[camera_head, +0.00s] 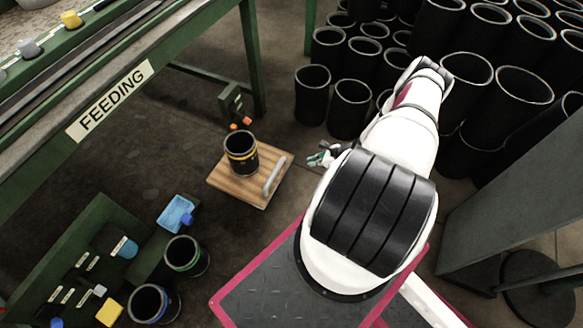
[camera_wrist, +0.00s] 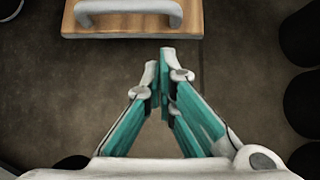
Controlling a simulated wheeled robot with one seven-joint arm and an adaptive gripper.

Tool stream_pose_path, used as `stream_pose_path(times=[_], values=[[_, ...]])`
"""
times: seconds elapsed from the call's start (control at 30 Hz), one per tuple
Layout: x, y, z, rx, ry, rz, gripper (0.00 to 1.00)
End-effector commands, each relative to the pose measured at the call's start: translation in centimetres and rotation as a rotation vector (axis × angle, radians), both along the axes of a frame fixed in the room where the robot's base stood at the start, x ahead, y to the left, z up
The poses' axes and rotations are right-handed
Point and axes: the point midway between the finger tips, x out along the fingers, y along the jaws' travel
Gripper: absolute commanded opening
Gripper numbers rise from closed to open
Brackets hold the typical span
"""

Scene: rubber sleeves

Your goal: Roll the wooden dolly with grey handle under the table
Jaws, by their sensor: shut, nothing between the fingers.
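The wooden dolly (camera_head: 228,184) stands on the dark floor in the head view, with a black sleeve with a yellow band (camera_head: 241,160) upright on it. Its grey handle (camera_head: 274,176) is on the dolly's right side. In the wrist view the handle (camera_wrist: 128,8) and the dolly's edge (camera_wrist: 187,25) show at the top. My gripper (camera_head: 322,157) is to the right of the dolly, apart from the handle. In the wrist view my gripper (camera_wrist: 163,62) has its fingertips together, empty, below the handle. The table (camera_head: 185,45), green and labelled FEEDING, is at the upper left.
Many black sleeves (camera_head: 350,100) stand at the upper right. Two more sleeves (camera_head: 185,258) stand at the lower left, beside a green rack (camera_head: 85,225) and a blue bin (camera_head: 176,213). A green table leg (camera_head: 252,60) stands behind the dolly. Floor (camera_head: 140,160) left of the dolly is bare.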

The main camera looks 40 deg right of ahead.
Motion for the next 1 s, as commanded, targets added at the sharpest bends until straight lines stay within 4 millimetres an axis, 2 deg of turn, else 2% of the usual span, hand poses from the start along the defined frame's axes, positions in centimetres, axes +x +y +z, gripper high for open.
stream_pose_path(times=[0.13,0.27,0.67,0.83,1.0], values=[[0.1,0.3,-1.1,0.007,0.004,-0.017,0.00],[1.1,0.7,-2.4,0.007,0.004,-0.014,0.00],[5.9,2.4,-8.3,0.007,0.003,-0.012,0.00],[8.2,3.2,-8.6,0.006,0.003,-0.012,0.00],[9.4,3.6,-8.8,0.006,0.003,-0.013,0.00]])
